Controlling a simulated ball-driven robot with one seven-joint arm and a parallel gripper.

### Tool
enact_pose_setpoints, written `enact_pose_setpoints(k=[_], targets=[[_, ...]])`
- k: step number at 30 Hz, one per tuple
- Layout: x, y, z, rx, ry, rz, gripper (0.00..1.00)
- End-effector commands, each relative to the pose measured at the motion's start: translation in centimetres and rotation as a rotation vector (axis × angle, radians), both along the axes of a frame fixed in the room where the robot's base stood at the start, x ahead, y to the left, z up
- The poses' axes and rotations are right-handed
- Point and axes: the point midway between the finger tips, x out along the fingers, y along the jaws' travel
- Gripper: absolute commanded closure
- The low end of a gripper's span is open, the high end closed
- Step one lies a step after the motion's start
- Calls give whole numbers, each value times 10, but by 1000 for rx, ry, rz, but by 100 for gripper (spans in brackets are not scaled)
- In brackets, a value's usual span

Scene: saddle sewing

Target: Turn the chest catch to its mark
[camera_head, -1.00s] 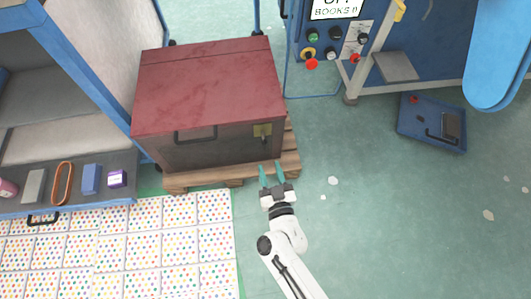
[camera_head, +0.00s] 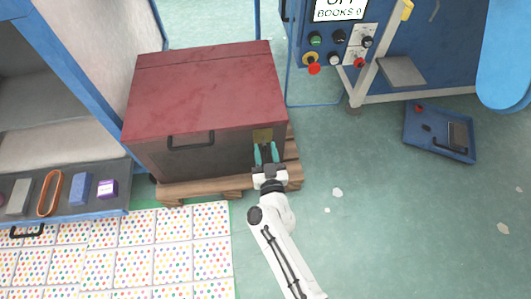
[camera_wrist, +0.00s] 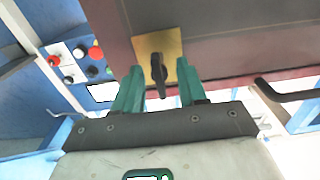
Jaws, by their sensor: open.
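The chest (camera_head: 205,105) has a dark red lid and a dark front, and it stands on a wooden pallet. Its catch is a dark knob (camera_wrist: 158,70) on a brass plate (camera_wrist: 172,46), at the right end of the chest front; the plate also shows in the head view (camera_head: 262,135). My gripper (camera_head: 266,155) is at the chest front, just before the plate. In the wrist view its two green fingers (camera_wrist: 158,88) are open, one on each side of the knob, apart from it. I cannot make out a mark on the plate.
The pallet (camera_head: 205,188) sticks out under the chest. A black handle (camera_head: 190,141) juts from the chest front. A blue shelf with small items stands left. A blue machine (camera_head: 420,50) with buttons stands right, and a blue tray (camera_head: 440,130) lies on the floor.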

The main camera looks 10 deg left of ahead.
Motion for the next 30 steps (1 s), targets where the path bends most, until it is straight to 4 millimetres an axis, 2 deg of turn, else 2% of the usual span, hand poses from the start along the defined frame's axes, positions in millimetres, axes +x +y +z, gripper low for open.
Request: enact_pose_setpoints(k=[9, 22, 30], targets=[[3, 1, 0, 0, 1, 0, 59], [2, 1, 0, 0, 0, 0, 99], [2, 1, 0, 4, 1, 0, 100]])
